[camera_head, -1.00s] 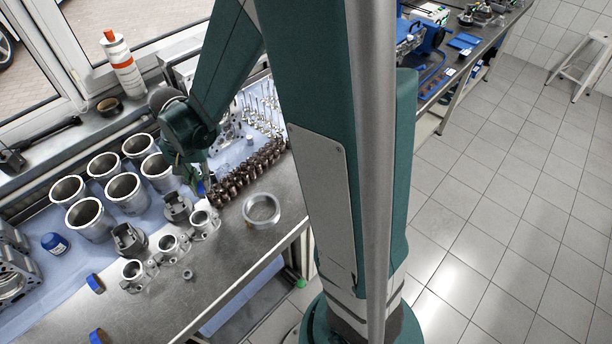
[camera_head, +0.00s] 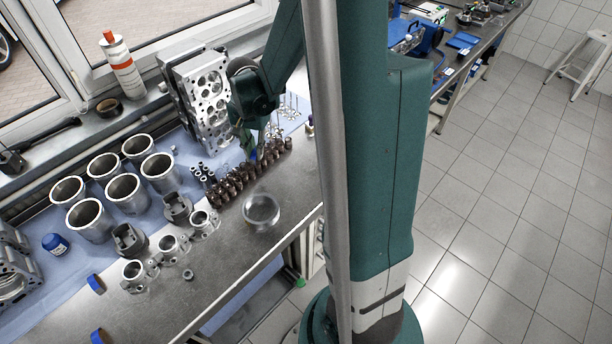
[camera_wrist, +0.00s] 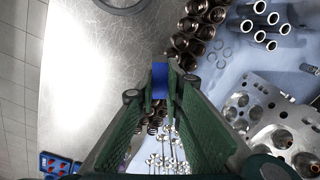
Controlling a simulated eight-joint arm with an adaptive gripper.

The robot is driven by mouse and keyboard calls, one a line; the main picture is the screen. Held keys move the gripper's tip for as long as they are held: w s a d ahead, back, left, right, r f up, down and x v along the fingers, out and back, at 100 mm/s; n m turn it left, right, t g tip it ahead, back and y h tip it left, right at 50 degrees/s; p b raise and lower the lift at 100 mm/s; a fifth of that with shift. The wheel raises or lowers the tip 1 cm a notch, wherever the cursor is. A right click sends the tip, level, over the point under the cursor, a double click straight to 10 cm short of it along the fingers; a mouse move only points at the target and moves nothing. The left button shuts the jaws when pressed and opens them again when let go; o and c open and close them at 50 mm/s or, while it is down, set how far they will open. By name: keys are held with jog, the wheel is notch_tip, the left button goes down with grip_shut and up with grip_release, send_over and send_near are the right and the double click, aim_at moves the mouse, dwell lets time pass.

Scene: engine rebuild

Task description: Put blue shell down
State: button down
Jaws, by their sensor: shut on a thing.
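The blue shell (camera_wrist: 159,77) is pinched between the fingertips of my gripper (camera_wrist: 160,92) in the wrist view. Only a small blue patch of it shows there, and a blue bit (camera_head: 253,154) shows at the fingertips in the head view. I cannot tell whether the shell touches anything below.
A cylinder head (camera_head: 208,90) stands behind, left of my gripper. Valves (camera_head: 288,108) lie close by on the blue cloth. Several liners (camera_head: 125,194) and pistons (camera_head: 131,241) stand left.

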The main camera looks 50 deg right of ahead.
jog(key=s+d+m, duration=0.2)
jog(key=s+d, duration=0.5)
jog(key=d, duration=0.6)
jog(key=s+d+m, duration=0.3)
jog(key=s+d, duration=0.4)
jog(key=d, duration=0.5)
jog(key=shift+s+d+p, duration=0.15)
jog(key=shift+d+p, duration=0.25)
jog(key=shift+p, duration=0.05)
jog(key=shift+f, duration=0.15)
jog(key=shift+f, duration=2.8)
jog(key=shift+f, duration=2.05)
jog(key=shift+f, duration=0.2)
jog(key=c, duration=2.4)
grip_release()
